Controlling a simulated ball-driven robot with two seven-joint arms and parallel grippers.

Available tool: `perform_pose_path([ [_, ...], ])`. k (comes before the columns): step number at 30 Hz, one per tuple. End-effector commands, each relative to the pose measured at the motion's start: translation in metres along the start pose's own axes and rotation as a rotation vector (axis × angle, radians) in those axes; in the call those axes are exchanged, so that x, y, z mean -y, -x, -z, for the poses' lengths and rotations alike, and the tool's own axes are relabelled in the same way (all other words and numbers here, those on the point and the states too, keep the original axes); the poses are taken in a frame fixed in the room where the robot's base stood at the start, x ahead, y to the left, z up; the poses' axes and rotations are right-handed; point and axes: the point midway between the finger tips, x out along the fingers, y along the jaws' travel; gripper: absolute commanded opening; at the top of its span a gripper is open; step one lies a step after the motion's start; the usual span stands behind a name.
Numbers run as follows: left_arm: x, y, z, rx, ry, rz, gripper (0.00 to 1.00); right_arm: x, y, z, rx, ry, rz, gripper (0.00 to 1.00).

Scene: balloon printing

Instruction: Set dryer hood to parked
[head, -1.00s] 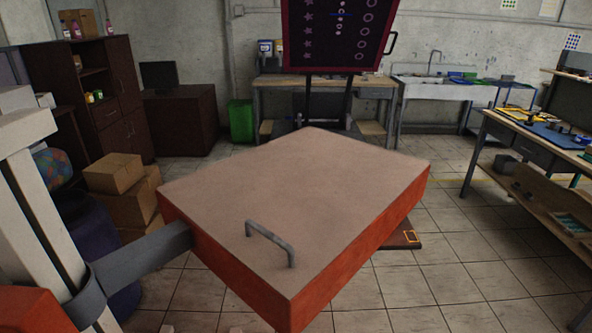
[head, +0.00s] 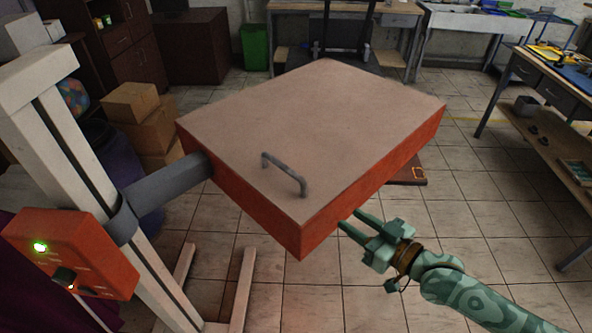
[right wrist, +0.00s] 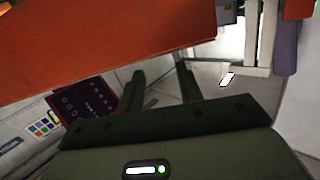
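The dryer hood (head: 320,115) is a large flat box with a pale top and orange sides. A grey bent handle (head: 284,174) is on its top near the front corner. A grey arm (head: 165,188) joins it to a white post (head: 75,125) at left, and it hangs over the floor. My right gripper (head: 348,219) is just right of and below the hood's front corner, open and empty, its fingers pointing toward the orange side. In the right wrist view, the hood's orange side (right wrist: 100,45) fills the upper left, beyond the parted fingertips (right wrist: 160,78). My left gripper is out of view.
An orange control box (head: 70,255) with a lit green light and a knob is on the post. Cardboard boxes (head: 135,105) are stacked behind the arm. A workbench (head: 525,70) stands at right. Tiled floor (head: 480,190) is open on the right.

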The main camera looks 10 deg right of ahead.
Motion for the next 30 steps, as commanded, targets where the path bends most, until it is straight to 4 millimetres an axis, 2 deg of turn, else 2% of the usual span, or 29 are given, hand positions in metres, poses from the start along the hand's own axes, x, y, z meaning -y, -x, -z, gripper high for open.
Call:
perform_pose_path([
  [1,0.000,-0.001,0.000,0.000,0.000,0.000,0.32,0.014,-0.001,0.017,-0.043,-0.036,0.029,0.36],
  [4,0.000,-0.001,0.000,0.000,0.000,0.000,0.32,0.026,-0.002,0.037,-0.097,-0.095,0.056,0.36],
  [8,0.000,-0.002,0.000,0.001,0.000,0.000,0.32,0.025,-0.015,0.040,-0.111,-0.116,0.053,0.36],
  [11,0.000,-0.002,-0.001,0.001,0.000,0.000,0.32,0.026,-0.034,0.043,-0.112,-0.115,0.053,0.36],
  [18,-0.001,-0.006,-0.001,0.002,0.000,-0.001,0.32,0.028,-0.096,0.049,-0.111,-0.113,0.052,0.36],
  [24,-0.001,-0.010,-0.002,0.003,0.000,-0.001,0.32,0.030,-0.138,0.053,-0.109,-0.112,0.052,0.36],
  [30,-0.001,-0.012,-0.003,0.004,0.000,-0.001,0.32,0.031,-0.160,0.054,-0.105,-0.112,0.052,0.36],
])
